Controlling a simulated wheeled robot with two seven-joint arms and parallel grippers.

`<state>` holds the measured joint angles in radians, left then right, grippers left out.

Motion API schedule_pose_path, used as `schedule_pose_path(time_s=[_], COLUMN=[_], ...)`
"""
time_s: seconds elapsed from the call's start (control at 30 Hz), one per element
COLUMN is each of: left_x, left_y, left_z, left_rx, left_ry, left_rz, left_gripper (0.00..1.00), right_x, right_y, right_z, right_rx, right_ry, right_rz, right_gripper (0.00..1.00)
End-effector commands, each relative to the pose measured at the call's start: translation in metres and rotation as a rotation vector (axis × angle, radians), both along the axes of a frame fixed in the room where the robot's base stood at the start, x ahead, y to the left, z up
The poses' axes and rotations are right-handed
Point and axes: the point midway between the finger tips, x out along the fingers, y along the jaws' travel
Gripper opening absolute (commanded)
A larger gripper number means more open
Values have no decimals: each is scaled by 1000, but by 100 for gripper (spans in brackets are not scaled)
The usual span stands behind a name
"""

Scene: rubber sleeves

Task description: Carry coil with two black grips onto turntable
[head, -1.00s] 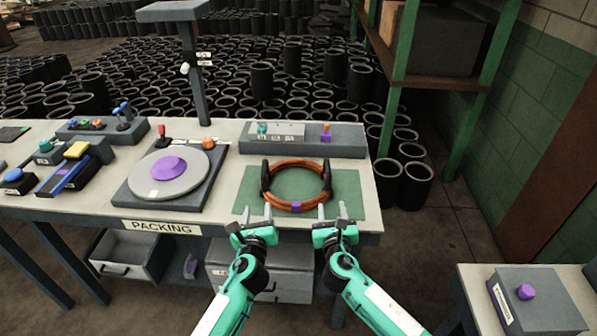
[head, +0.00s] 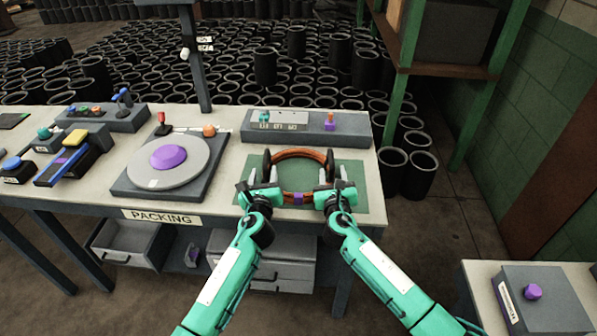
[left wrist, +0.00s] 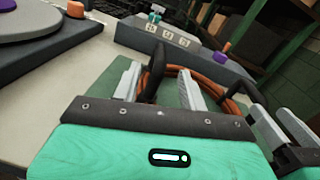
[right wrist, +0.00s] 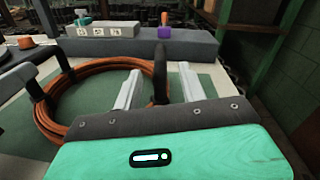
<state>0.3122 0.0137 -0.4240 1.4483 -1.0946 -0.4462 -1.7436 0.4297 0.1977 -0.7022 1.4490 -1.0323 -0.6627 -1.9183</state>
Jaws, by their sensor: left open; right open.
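The orange-brown coil (head: 297,153) lies on the green mat (head: 372,172) and has a black grip on its left side and one on its right. My left gripper (head: 263,186) is open at the left grip, and in the left wrist view that black grip (left wrist: 154,72) shows between its fingers. My right gripper (head: 333,183) is open at the right grip, and in the right wrist view that black grip (right wrist: 160,72) shows between its fingers. Neither gripper is shut on the coil. The turntable (head: 190,178) is a grey disc with a purple hub, left of the mat.
A grey box with a teal knob and a small orange-and-purple part (head: 350,127) stands behind the mat. A post (head: 196,75) rises behind the turntable. An orange knob (head: 209,130) and a red lever (head: 162,122) stand at the turntable's back edge. The table between turntable and mat is clear.

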Motion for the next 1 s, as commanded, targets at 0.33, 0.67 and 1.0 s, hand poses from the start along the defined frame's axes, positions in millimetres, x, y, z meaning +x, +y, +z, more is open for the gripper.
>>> schedule_pose_path(time_s=[0.33,0.67,1.0], left_x=[58,78,79], left_y=[0,0,0], left_z=[0,0,0], left_rx=[1,0,0], left_ry=[0,1,1], left_rz=[1,1,1], left_gripper=[43,43,33], right_x=[58,78,78], right_y=[0,0,0], right_z=[0,0,0], right_rx=[0,1,1], right_ry=[0,1,0], right_rz=[0,1,1], right_gripper=[42,42,32])
